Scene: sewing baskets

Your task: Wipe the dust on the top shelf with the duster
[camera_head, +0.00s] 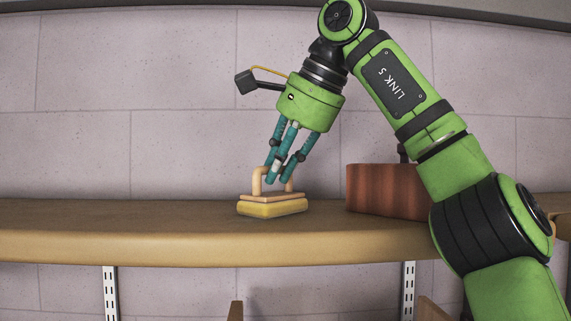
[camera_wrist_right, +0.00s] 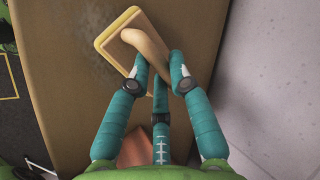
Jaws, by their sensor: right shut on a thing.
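The duster (camera_head: 270,207) has a yellow pad, a flat tan board and an arched tan handle. It sits on the top shelf (camera_head: 120,232), pad down, near the middle of the head view. My right gripper (camera_head: 280,177) reaches down from above and is shut on the duster's handle. In the right wrist view the teal fingers (camera_wrist_right: 161,82) close around the handle end of the duster (camera_wrist_right: 108,28). A faint greyish dusty patch (camera_wrist_right: 90,72) shows on the shelf beside the duster there. My left gripper is in neither view.
A ribbed reddish-brown basket (camera_head: 375,188) stands on the shelf right of the duster, partly behind my right arm. A pale block wall (camera_head: 75,150) rises behind the shelf. The shelf left of the duster is clear. Metal brackets (camera_head: 110,292) show below.

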